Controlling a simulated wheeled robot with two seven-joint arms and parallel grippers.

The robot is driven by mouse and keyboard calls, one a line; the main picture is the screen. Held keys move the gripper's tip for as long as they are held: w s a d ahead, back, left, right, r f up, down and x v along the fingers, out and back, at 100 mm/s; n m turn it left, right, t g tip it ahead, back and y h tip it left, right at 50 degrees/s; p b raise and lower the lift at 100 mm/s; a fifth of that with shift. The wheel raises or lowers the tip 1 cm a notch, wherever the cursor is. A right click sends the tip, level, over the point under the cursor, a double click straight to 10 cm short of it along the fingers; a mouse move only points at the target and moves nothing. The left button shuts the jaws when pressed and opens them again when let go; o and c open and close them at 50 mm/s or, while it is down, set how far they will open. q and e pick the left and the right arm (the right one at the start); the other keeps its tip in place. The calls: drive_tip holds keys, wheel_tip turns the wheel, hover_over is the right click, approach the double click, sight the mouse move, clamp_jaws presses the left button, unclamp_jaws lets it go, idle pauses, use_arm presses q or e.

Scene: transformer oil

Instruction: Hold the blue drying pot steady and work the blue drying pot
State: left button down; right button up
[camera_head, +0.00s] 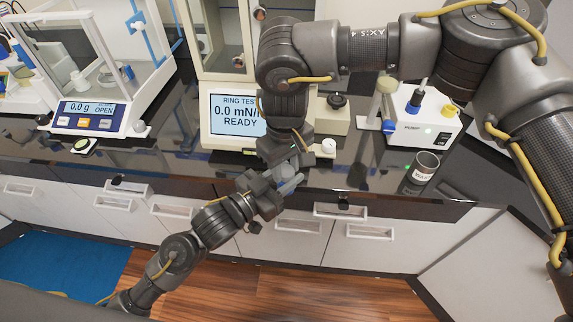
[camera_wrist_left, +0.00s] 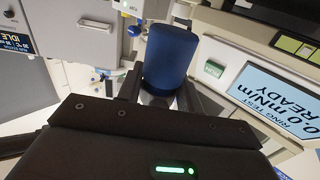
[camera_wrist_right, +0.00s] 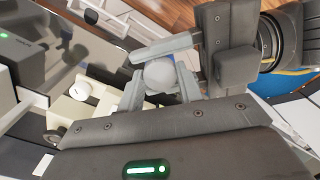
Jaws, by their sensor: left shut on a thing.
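The blue drying pot (camera_wrist_left: 170,55) shows between the fingers of my left gripper (camera_wrist_left: 160,95) in the left wrist view. That gripper is shut on it. In the head view, my left gripper (camera_head: 280,186) and my right gripper (camera_head: 290,165) meet in front of the counter and largely hide the pot. In the right wrist view, a pale grey round top (camera_wrist_right: 160,75) lies between the fingers of my right gripper (camera_wrist_right: 160,90), close to my left gripper's fingers. The right fingers stand apart; whether they touch the round top is unclear.
The ring test instrument (camera_head: 232,118) reads 0.0 and READY behind the grippers. A balance (camera_head: 98,118) stands at the left, and a pump unit (camera_head: 424,118) at the right. A waste cup (camera_head: 423,167) stands near the counter's right front edge. Drawers (camera_head: 300,226) lie below.

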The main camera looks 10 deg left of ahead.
drive_tip(key=c, duration=0.4)
drive_tip(key=shift+c, duration=0.2)
drive_tip(key=n, duration=0.3)
drive_tip(key=shift+c, duration=0.2)
drive_tip(key=o, duration=1.1)
